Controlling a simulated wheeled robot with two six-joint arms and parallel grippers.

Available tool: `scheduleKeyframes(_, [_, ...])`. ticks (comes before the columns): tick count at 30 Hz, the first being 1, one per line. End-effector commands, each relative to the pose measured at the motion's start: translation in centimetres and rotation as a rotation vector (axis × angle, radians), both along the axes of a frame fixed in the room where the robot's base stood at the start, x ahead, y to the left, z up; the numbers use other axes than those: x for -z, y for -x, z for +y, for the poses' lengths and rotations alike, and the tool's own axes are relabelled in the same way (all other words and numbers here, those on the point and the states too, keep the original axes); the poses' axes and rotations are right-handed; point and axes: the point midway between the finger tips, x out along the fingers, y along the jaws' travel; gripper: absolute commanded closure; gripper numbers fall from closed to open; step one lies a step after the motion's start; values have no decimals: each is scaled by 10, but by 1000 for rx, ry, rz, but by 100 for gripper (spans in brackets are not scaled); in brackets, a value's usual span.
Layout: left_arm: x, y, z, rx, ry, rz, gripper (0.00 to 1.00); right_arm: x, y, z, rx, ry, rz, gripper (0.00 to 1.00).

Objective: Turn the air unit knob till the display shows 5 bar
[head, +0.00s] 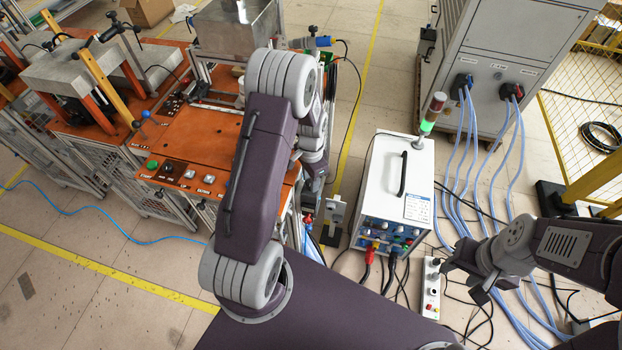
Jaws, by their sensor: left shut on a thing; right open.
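My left arm comes down in the middle of the head view, and my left gripper (310,203) is low beside the right edge of the orange bench. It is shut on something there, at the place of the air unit. The knob is small and hidden by the gripper and wrist, so I cannot make out its shape. The display with the bar reading cannot be read from here. My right gripper (461,279) is open and empty, at the right, above the floor near a small white switch box (431,290).
The orange bench (205,140) with buttons fills the left. A white heater unit (395,185) with a green-lit signal lamp (427,127) stands right of my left gripper. A grey cabinet (500,60) stands behind. Blue hoses (490,170) and black cables run across the right floor.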

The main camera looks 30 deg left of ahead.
Motion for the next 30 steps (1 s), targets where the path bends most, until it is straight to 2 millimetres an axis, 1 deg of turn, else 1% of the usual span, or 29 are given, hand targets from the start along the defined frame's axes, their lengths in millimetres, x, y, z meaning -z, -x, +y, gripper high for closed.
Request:
scheduleKeyframes(11, [-1, -1, 0, 4, -1, -3, 100, 0, 0, 0, 0, 0, 0, 54])
scheduleKeyframes(12, [-1, -1, 0, 4, -1, -2, 65, 0, 0, 0, 0, 0, 0, 54])
scheduleKeyframes(14, [-1, -1, 0, 4, -1, -3, 48, 0, 0, 0, 0, 0, 0, 54])
scheduleKeyframes(15, [0, -1, 0, 4, -1, -2, 47, 0, 0, 0, 0, 0, 0, 54])
scheduleKeyframes(24, [-3, -1, 0, 3, 0, -1, 47, 0, 0, 0, 0, 0, 0, 54])
scheduleKeyframes(26, [-10, -2, 0, 3, -1, -5, 47, 1, 0, 0, 0, 0, 0, 54])
scheduleKeyframes(30, [-40, -2, 1, 3, -1, -8, 47, 2, 0, 0, 0, 0, 0, 54])
